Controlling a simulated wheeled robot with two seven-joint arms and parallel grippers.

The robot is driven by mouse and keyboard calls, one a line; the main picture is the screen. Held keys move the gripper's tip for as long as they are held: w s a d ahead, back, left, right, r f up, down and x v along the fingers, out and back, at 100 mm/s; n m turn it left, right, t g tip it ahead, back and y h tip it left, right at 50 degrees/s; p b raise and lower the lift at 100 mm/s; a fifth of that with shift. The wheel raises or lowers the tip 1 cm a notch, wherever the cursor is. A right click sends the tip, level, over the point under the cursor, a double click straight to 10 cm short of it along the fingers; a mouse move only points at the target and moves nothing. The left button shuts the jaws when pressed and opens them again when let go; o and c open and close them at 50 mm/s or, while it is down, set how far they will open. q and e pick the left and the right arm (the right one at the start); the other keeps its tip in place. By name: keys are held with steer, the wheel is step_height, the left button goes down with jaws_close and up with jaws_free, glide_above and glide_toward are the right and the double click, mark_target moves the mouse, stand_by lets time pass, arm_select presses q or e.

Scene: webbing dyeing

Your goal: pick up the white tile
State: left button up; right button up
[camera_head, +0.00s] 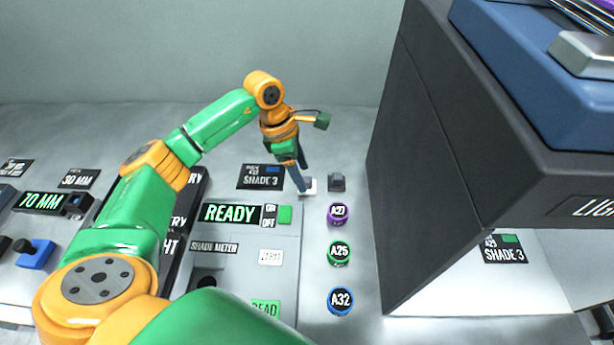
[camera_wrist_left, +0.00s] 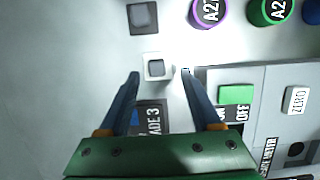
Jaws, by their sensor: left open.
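The white tile (camera_head: 312,188) lies on the bench behind the shade meter, partly hidden by my gripper's fingers in the head view. In the left wrist view the white tile (camera_wrist_left: 148,75) is a small white square with a grey raised centre. My left gripper (camera_head: 303,187) points down at it. In the left wrist view its fingertips (camera_wrist_left: 160,73) are apart, one on each side of the tile, with gaps visible. I cannot tell whether the fingertips touch the bench. My right gripper is not in view.
A dark grey block (camera_head: 337,182) sits close to the right of the tile. Round pots, purple A27 (camera_head: 338,214), green A25 (camera_head: 339,254) and blue A32 (camera_head: 340,301), stand in a column. The shade meter (camera_head: 285,243) is in front. A tall dark cabinet (camera_head: 425,160) stands right.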

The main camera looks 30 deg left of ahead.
mark_target(306, 179)
arm_select(q)
steer(key=x, duration=0.2)
steer(key=shift+w+d+f, duration=0.15)
steer(key=shift+f, duration=0.15)
steer(key=shift+w+f, duration=0.25)
steer(key=shift+s+r, duration=0.1)
steer(key=shift+s, duration=0.05)
steer(key=c, duration=0.9)
jaws_close()
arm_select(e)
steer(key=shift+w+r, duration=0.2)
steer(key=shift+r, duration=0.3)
arm_select(q)
step_height(306, 179, up, 3)
steer(key=shift+f, duration=0.2)
steer(key=s+a+r+b, duration=0.2)
steer(key=s+r, duration=0.3)
steer(key=s, duration=0.1)
steer(key=s+a+r+b, duration=0.3)
steer(key=s+r, duration=0.2)
steer(key=s, duration=0.2)
steer(key=shift+r, duration=0.15)
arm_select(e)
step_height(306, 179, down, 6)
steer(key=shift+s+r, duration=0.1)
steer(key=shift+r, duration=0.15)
